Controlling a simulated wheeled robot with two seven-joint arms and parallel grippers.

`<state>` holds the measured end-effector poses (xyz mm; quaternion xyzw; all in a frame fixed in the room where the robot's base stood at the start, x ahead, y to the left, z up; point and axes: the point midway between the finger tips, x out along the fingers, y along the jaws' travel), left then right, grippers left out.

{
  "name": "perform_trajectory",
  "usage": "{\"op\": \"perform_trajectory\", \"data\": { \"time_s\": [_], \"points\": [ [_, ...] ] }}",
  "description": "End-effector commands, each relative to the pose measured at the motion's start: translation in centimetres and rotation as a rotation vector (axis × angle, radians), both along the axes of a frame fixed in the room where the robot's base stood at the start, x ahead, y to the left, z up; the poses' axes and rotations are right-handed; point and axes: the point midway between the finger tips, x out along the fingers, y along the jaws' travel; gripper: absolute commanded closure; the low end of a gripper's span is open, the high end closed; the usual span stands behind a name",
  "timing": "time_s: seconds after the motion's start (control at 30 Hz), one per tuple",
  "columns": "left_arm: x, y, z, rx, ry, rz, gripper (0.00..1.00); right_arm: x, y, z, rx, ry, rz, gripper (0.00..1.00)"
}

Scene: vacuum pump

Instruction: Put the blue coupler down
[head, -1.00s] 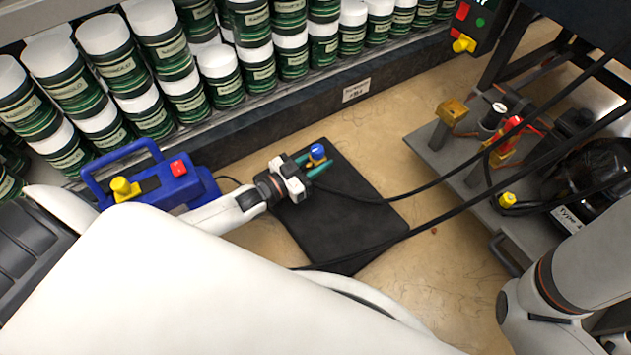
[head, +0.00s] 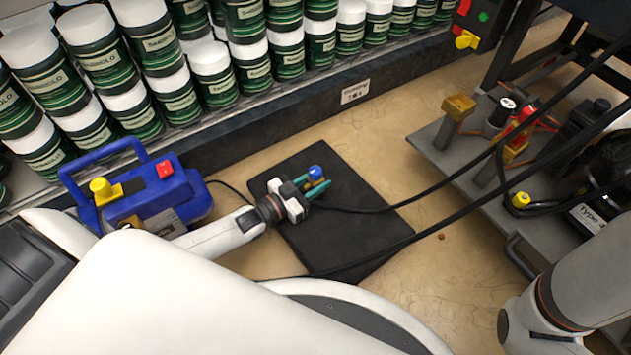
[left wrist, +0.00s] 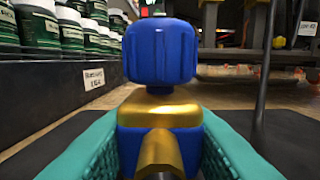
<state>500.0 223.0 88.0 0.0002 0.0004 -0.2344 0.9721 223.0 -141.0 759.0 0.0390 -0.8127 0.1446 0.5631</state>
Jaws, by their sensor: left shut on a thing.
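The blue coupler (head: 315,173) is between the green fingers of my left gripper (head: 317,186), over the black mat (head: 360,224) in the head view. In the left wrist view the coupler (left wrist: 160,55) has a ribbed blue knob on top, a gold collar and a blue-and-gold body. It stands upright, with the green fingers (left wrist: 160,150) on either side of its body. My left gripper is shut on it. I cannot tell whether the coupler's underside touches the mat. My right gripper is out of view; only part of my right arm shows at the lower right.
A blue machine (head: 150,195) with a handle stands left of the mat. A grey cart (head: 450,158) with brass fittings is at the right. Black hoses (head: 450,184) cross the floor. A shelf of green-and-white cans (head: 265,75) lines the back. The mat's middle is bare.

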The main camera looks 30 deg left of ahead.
Motion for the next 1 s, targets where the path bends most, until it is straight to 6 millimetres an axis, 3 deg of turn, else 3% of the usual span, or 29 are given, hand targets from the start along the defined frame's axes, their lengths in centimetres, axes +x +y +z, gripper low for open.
{"op": "perform_trajectory", "data": {
  "time_s": [0.03, 0.07, 0.17, 0.57, 1.0],
  "points": [
    [0.0, 0.0, -0.2, -0.001, -0.002, 0.0, 0.97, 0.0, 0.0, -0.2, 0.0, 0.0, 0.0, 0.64],
    [0.0, 0.0, -0.2, 0.0, 0.0, 0.0, 0.63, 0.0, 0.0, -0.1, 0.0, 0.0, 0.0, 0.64],
    [0.0, 0.0, -0.2, 0.0, 0.0, 0.0, 0.46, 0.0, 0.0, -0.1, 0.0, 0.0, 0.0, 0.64],
    [-0.4, 0.2, 0.4, 0.0, 0.002, 0.0, 0.46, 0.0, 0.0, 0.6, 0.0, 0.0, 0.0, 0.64],
    [-8.2, 4.2, 0.6, 0.001, 0.005, 0.0, 0.46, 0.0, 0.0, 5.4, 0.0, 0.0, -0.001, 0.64]
  ]
}}
